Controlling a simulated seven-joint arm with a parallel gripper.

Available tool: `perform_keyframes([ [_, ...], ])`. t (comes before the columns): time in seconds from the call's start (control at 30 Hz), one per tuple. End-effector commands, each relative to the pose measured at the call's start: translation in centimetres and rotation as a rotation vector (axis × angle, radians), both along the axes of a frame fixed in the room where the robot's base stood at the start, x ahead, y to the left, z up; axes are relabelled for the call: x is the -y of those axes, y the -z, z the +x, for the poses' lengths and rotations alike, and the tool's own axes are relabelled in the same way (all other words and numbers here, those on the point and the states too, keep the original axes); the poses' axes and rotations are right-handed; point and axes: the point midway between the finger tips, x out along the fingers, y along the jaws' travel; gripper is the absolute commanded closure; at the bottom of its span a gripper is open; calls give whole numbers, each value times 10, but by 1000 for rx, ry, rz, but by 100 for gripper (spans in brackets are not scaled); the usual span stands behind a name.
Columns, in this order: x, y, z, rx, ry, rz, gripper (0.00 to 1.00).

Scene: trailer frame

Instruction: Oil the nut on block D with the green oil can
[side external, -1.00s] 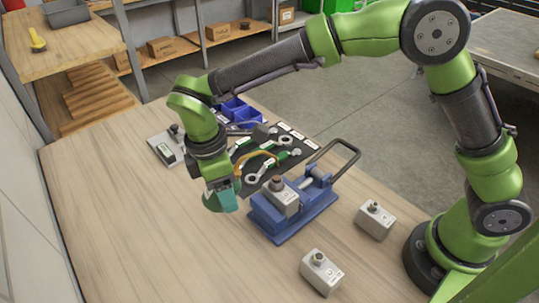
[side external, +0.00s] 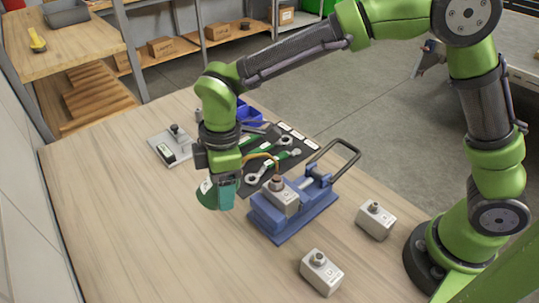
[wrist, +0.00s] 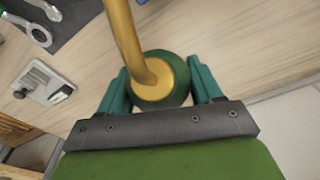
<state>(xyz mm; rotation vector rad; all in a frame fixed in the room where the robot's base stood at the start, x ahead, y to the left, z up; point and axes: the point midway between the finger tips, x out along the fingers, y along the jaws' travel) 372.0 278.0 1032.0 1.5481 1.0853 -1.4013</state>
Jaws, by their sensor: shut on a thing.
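My gripper (wrist: 160,92) is shut on the green oil can (wrist: 183,92), its two teal fingers on either side of the body. In the side view the can (side external: 212,195) hangs left of the blue vise (side external: 285,231), above the table. Its curved yellow spout (side external: 262,156) reaches right, and its tip appears close above the nut (side external: 277,183) on the grey block (side external: 282,200) in the vise. Contact cannot be told. Other grey blocks with nuts stand at the right (side external: 375,221) and the front (side external: 321,274). No block letters are readable.
A dark mat (side external: 262,178) with wrenches and a blue bin (side external: 248,114) lie behind the vise. A grey plate (side external: 168,149) with fittings is at the back left. The vise's handle (side external: 345,147) sticks up at the right. The table's front left is clear.

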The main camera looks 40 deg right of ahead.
Motion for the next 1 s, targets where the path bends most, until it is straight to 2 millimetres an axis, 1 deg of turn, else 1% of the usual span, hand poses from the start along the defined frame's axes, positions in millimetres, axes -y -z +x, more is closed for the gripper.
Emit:
perform_keyframes([
  [0.47,-1,-2,1,-1,-2,-8,66],
  [0.57,-2,-6,1,-19,-4,-56,66],
  [1.0,-1,-34,1,-127,-3,-360,66],
])
